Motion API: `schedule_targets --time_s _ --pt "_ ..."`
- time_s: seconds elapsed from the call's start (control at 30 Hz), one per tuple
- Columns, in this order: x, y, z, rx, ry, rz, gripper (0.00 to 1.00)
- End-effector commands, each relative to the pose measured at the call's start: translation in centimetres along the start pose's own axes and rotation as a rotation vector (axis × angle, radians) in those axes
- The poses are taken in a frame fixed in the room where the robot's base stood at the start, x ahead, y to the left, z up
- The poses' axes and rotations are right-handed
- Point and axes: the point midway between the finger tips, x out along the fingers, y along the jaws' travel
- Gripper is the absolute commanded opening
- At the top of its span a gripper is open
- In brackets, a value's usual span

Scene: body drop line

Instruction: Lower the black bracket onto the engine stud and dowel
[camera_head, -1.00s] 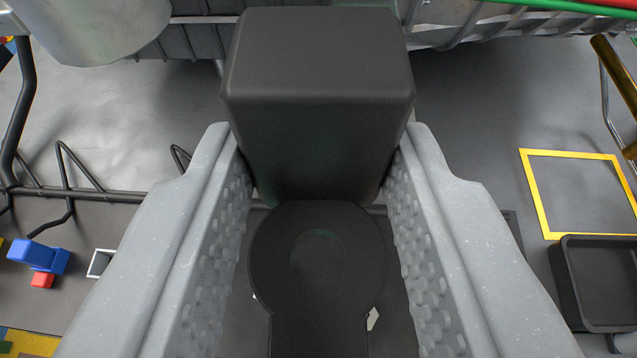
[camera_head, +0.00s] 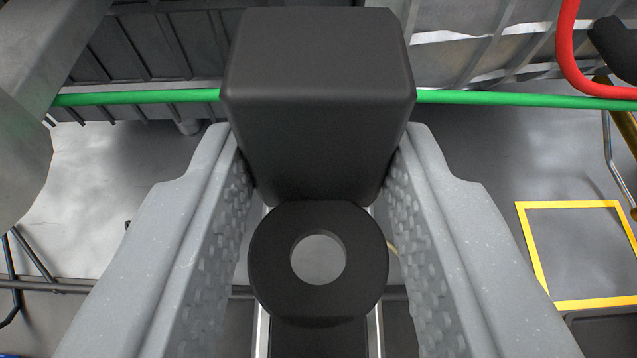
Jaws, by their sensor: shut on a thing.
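The black bracket (camera_head: 318,110) is between the two grey ridged fingers of my gripper (camera_head: 318,190), which are shut on its block-shaped part. Its round flange (camera_head: 268,262) lies lower in the picture, with a round hole through it. Light grey floor shows through the hole. I cannot make out the engine stud or dowel in this view; the bracket and fingers cover the middle of the picture.
A green line (camera_head: 500,98) runs across behind the bracket, below grey ribbed metal parts (camera_head: 480,45). A red hose (camera_head: 566,50) bends down at the upper right. A yellow floor outline (camera_head: 570,205) lies right. A rounded grey metal part (camera_head: 20,160) is close at the left edge.

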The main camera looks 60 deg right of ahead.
Motion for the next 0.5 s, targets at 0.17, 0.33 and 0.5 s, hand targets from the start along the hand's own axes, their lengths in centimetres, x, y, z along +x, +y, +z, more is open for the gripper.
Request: schedule_targets --time_s 0.17,0.33,0.5 --pt "2.2 0.1 -0.5 0.000 0.000 0.001 0.06" --pt "3.4 0.0 -0.8 0.000 0.002 0.000 0.06" --pt "3.7 0.0 -0.9 0.000 0.001 -0.001 0.06"
